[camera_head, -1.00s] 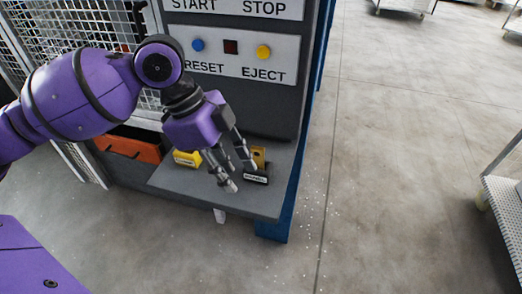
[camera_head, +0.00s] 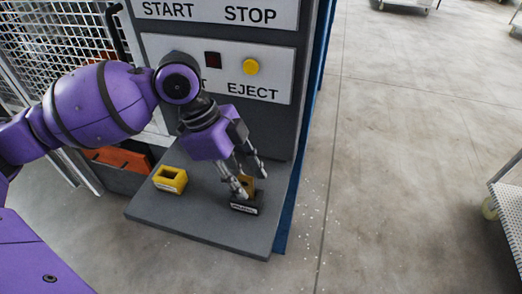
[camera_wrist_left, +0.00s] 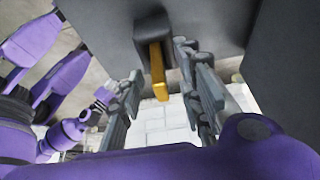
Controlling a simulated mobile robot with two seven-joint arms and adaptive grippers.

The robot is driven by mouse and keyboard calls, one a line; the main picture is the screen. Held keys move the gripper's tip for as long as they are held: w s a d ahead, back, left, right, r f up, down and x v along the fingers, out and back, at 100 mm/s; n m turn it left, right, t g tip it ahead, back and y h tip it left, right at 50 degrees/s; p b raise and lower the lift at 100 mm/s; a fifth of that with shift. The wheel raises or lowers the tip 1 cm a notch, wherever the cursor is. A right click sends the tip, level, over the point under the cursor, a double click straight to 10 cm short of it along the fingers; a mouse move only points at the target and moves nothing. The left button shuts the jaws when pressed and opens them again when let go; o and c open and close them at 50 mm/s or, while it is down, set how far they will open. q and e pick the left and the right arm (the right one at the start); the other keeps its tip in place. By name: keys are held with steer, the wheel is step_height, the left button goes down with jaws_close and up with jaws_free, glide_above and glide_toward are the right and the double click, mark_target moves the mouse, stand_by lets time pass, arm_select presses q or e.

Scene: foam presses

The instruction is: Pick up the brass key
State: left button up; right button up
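The brass key (camera_head: 248,183) stands upright in a small dark labelled holder (camera_head: 246,207) on the grey shelf of the press. In the left wrist view the key (camera_wrist_left: 158,70) sticks out of the dark holder (camera_wrist_left: 153,28). My left gripper (camera_head: 252,183) is over the key, pointing down, with its fingers apart. In the left wrist view the open fingers (camera_wrist_left: 163,85) are on either side of the key, with gaps showing. My right gripper is not in the head view; purple arm parts of mine at the left of the wrist view do not show its fingers clearly.
A yellow hollow block (camera_head: 171,179) sits on the shelf (camera_head: 200,222), left of the holder. The panel with the yellow EJECT button (camera_head: 251,67) rises behind. A wire fence (camera_head: 60,40) is at left. Floor is clear at right, with a metal cart (camera_head: 508,200) at the edge.

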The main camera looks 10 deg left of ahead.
arm_select(q)
steer(key=shift+d+f, duration=0.15)
steer(key=shift+f, duration=0.3)
jaws_close()
